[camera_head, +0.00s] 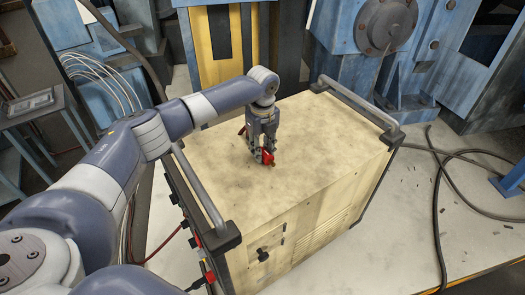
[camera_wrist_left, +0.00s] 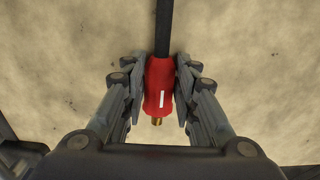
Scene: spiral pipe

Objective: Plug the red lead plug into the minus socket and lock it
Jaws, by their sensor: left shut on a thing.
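The red lead plug (camera_head: 268,157) is between the fingers of my left gripper (camera_head: 262,153), over the top of the cream-coloured machine box (camera_head: 215,175). In the left wrist view the plug (camera_wrist_left: 159,85) has a brass tip towards the gripper's palm and a black cable leading away. The fingers of my left gripper (camera_wrist_left: 159,95) are shut on its sides. I cannot tell whether the plug touches the box top. The sockets on the box's left-hand front panel are mostly hidden by its edge and my left arm. My right gripper is not in view.
The box has a rail handle (camera_head: 200,190) on its left edge and another (camera_head: 360,104) on its right. A red connector (camera_head: 210,277) and red cable show by the front panel. Black cables lie on the floor at right. Blue machinery stands behind.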

